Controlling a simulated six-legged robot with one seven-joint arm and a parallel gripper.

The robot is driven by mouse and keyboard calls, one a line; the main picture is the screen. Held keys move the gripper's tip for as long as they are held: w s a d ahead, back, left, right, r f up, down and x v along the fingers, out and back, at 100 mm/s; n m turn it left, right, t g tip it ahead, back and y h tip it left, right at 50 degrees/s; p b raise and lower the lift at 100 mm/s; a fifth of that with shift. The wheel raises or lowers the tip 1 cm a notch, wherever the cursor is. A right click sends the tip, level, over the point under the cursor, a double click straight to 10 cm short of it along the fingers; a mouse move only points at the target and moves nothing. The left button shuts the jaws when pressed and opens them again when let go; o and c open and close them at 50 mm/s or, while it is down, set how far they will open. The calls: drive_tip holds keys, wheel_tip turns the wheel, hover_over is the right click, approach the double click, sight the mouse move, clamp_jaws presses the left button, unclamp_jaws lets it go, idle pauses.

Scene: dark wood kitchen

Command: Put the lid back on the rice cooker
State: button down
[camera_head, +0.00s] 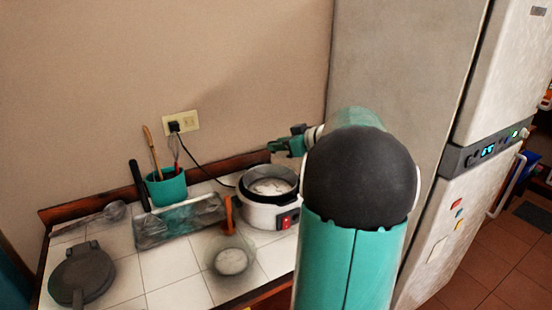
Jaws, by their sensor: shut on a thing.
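The rice cooker (259,217) is a white, round pot with a red switch on its front, near the back right of the tiled counter. It is open at the top. Its dark inner pot (286,174) has something pale inside. My gripper (277,147) is above and slightly behind the cooker's opening in the picture, apart from it, pointing left. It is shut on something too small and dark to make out. I cannot identify the lid for certain. A clear, round glass piece (230,261) with a pale middle lies on the counter in front of the cooker.
A dark, round appliance (82,275) lies front left. A cord runs from the wall outlet (181,123). A tall fridge (410,70) borders the right.

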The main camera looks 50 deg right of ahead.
sight(276, 158)
drive_tip(key=shift+w+d+f, duration=0.15)
drive_tip(key=shift+w+f, duration=0.35)
drive_tip(key=shift+f, duration=0.05)
drive_tip(key=shift+w+d+f, duration=0.15)
drive_tip(key=shift+w+f, duration=0.3)
drive_tip(key=shift+f, duration=0.1)
drive_tip(key=f, duration=0.3)
drive_tip(key=shift+w+d+f, duration=0.15)
drive_tip(key=shift+w+f, duration=0.05)
drive_tip(key=shift+w, duration=0.1)
drive_tip(key=shift+f, duration=0.15)
drive_tip(key=shift+f, duration=0.15)
drive_tip(key=shift+f, duration=0.45)
drive_tip(key=c, duration=1)
unclamp_jaws()
